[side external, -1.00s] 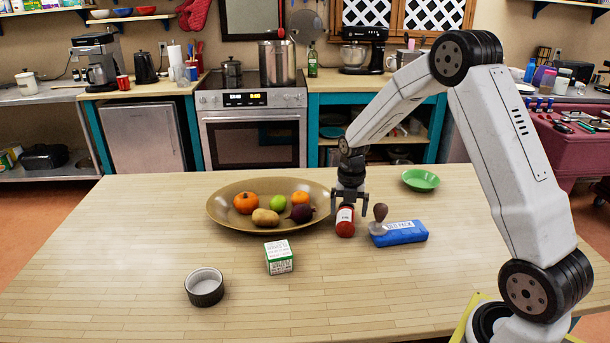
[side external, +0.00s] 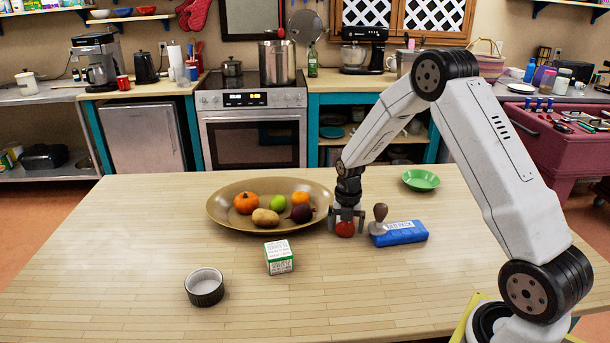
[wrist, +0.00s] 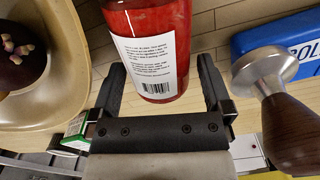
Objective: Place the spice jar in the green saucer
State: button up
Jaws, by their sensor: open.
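The spice jar (side external: 345,229) is red with a white label and stands on the wooden table between the large bowl and the blue cold pack. My gripper (side external: 346,222) is lowered over it, with a finger on each side. In the wrist view the jar (wrist: 150,50) lies between the two open fingers (wrist: 163,85), with visible gaps at both sides. The green saucer (side external: 420,180) sits empty at the back right of the table, apart from the jar.
The blue cold pack (side external: 402,233) and a wooden-handled tamper (side external: 379,219) stand close right of my gripper. A wide bowl of fruit and vegetables (side external: 225,226) is close left. A small box (side external: 279,258) and dark ramekin (side external: 205,289) are front left. The front right table is clear.

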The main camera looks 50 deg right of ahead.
dwell(0.4)
grip_shut()
jog(key=shift+r, duration=0.15)
jog(key=shift+r, duration=0.8)
jog(key=s+a+r, duration=0.4)
jog(key=s+r, duration=0.7)
jog(key=s, duration=0.2)
jog(key=shift+s+a, duration=0.15)
dwell(0.3)
